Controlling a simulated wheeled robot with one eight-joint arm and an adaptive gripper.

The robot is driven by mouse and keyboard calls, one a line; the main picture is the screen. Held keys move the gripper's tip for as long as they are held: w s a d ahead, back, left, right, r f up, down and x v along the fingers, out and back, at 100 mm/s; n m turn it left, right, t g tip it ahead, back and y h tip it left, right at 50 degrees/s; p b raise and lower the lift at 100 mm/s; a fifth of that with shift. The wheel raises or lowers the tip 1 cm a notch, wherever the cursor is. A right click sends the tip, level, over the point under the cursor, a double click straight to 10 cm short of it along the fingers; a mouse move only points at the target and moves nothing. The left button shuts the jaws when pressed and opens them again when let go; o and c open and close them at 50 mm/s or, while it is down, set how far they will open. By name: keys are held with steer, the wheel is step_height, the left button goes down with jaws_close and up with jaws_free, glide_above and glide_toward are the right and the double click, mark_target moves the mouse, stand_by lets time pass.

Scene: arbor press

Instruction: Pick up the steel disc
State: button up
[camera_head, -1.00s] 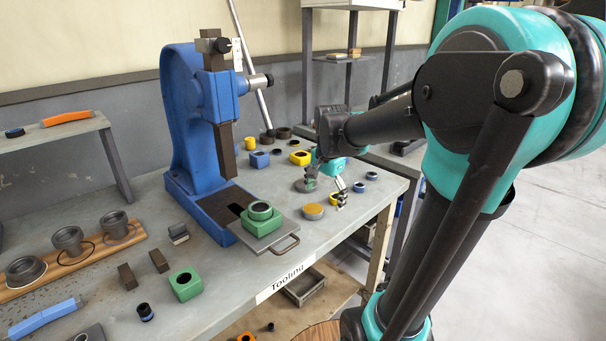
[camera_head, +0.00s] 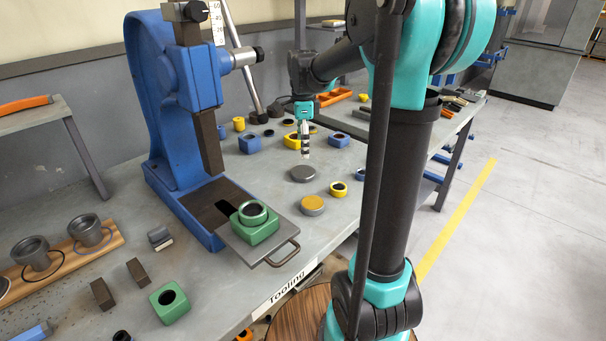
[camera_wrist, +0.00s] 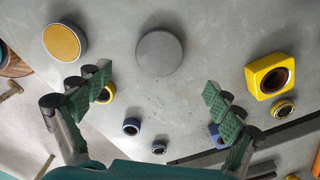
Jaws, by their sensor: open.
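The steel disc (camera_head: 303,173) is a plain grey round puck lying flat on the grey bench, right of the press. In the wrist view the steel disc (camera_wrist: 160,53) lies beyond my fingertips, roughly midway between them sideways. My gripper (camera_head: 304,155) is above the bench just behind the disc in the head view, apart from it. In the wrist view my gripper (camera_wrist: 157,90) has its two green-padded fingers spread wide with nothing between them.
A similar disc with an orange top (camera_head: 312,205) lies close in front. A yellow block (camera_head: 293,140), a yellow ring (camera_head: 338,189) and small blue rings (camera_wrist: 131,126) are nearby. The blue press (camera_head: 165,110) and a green block on its plate (camera_head: 258,228) stand left.

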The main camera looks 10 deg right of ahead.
mark_target(303, 171)
steer(key=shift+f, duration=4.25)
steer(key=c, duration=1.6)
